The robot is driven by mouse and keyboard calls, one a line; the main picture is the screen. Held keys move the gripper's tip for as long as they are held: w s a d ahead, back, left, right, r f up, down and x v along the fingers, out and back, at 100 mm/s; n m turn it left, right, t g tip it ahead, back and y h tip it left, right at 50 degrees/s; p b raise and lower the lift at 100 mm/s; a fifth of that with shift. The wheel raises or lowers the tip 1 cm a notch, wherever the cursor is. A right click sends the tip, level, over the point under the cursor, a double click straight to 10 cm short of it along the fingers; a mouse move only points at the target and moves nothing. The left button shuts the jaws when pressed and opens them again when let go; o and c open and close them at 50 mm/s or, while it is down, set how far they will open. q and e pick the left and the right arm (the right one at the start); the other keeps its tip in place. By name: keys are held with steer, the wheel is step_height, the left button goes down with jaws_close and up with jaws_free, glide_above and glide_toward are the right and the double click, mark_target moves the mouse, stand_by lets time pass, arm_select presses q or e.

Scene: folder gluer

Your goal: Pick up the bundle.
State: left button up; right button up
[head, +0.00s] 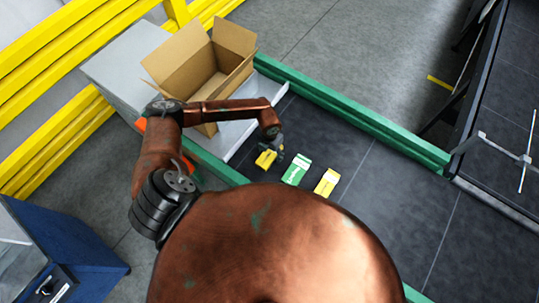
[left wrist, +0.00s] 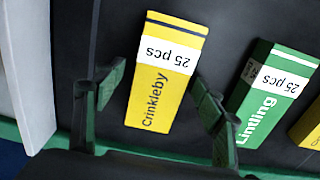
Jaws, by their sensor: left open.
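Several flat bundles lie in a row on the dark belt. The leftmost is a yellow bundle (head: 264,160) with a white band; in the left wrist view this yellow bundle (left wrist: 152,103) reads "Crinkleby" and "25 pcs". A green bundle (head: 296,170), marked "Lintling" in the left wrist view (left wrist: 262,105), lies to its right. Another yellow bundle (head: 327,182) lies farther right, cut off in the left wrist view (left wrist: 310,128). My left gripper (head: 272,148) is open over the leftmost yellow bundle, with its fingers (left wrist: 157,85) on either side of it. My right gripper is not in view.
An open, empty-looking cardboard box (head: 190,78) stands on a pale surface behind my left arm. A green rail (head: 350,118) edges the belt at the back. Yellow barriers (head: 60,50) and a blue cabinet (head: 85,255) are at the left. The belt right of the bundles is clear.

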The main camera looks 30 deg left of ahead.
arm_select(q)
steer(key=shift+c, duration=0.2)
steer(key=c, duration=1.3)
